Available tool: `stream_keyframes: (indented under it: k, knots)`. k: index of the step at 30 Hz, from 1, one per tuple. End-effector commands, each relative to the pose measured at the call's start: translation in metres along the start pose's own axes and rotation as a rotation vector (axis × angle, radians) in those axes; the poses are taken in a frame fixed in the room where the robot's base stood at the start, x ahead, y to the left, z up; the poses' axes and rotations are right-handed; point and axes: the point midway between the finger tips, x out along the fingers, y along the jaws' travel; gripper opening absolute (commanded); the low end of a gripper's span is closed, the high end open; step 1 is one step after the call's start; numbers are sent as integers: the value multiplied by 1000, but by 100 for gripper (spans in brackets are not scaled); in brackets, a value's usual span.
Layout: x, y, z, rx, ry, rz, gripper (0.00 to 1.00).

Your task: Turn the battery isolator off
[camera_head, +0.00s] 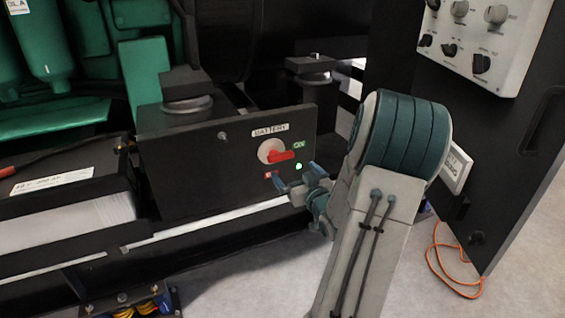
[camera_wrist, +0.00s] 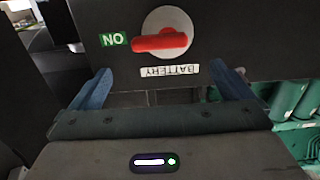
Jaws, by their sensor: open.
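The battery isolator is a red handle (camera_head: 284,155) on a pale round plate, set in a black panel (camera_head: 190,160) under a BATTERY label (camera_head: 270,130). The handle lies roughly level and points right toward the green ON label (camera_head: 299,146). A small green light (camera_head: 299,167) is lit below ON, and a small red label (camera_head: 271,175) sits lower left. My gripper (camera_head: 285,181) is open and empty, just in front of and below the handle. In the wrist view, upside down, the red handle (camera_wrist: 162,41) shows beyond and between the open blue fingers (camera_wrist: 160,90), apart from them.
A battery (camera_head: 60,190) in a black tray is at the left. Green engine parts (camera_head: 90,50) stand behind. A white control box with knobs (camera_head: 485,40) is on a black door at the right. An orange cable (camera_head: 450,260) lies on the floor there.

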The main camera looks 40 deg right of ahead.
Motion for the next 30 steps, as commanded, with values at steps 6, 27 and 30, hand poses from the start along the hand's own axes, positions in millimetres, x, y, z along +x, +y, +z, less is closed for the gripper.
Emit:
stream_keyframes:
  k: [6, 27, 30]
  knots:
    - [48, 0, 3, 0, 1, -1, 100]
    - [90, 0, 0, 0, -2, 1, 89]
    - [90, 0, 1, 0, -2, 1, 61]
